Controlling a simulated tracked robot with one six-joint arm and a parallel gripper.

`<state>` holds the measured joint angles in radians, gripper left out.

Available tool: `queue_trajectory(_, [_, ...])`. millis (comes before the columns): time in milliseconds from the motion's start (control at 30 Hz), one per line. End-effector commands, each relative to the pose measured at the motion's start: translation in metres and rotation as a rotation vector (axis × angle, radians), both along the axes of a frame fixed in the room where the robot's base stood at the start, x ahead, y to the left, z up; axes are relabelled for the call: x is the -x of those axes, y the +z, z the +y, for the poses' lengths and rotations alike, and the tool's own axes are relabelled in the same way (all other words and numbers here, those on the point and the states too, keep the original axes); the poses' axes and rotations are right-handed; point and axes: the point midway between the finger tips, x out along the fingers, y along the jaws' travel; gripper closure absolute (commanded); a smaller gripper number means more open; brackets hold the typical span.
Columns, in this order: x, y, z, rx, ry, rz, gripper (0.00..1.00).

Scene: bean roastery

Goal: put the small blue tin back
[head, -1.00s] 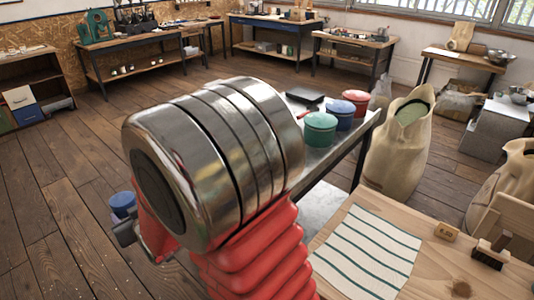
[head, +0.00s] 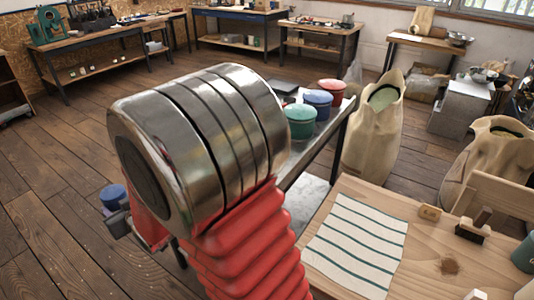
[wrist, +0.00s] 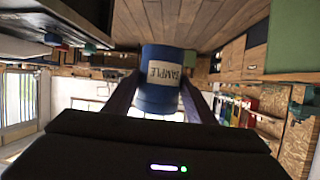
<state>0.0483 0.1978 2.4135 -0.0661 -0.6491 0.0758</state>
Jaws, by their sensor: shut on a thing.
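A small blue tin (head: 113,196) is held upright at the left of the head view, beyond my arm. In the wrist view this blue tin (wrist: 159,66) fills the middle, picture upside down, with a white label reading SAMPLE. My gripper (wrist: 160,95) is shut on it, one dark finger on each side. In the head view my gripper (head: 119,222) is mostly hidden by my arm. Another blue tin (head: 318,103) stands on a metal-topped table (head: 318,138), between a green tin (head: 300,121) and a red tin (head: 331,91).
A wooden table (head: 430,265) with a striped cloth (head: 357,240) is at the lower right. Open sacks (head: 375,125) stand behind it. Workbenches (head: 100,40) line the far walls. The wooden floor (head: 50,190) at the left is clear.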

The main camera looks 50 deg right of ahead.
Motion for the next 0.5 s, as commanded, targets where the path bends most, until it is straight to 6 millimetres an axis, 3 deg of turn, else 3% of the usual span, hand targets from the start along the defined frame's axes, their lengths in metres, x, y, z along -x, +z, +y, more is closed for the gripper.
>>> queue_trajectory(167, [-0.016,0.006,-0.038,0.003,-0.04,-0.006,0.81])
queue_trajectory(500, [-0.044,0.021,-0.16,0.013,-0.147,-0.016,0.81])
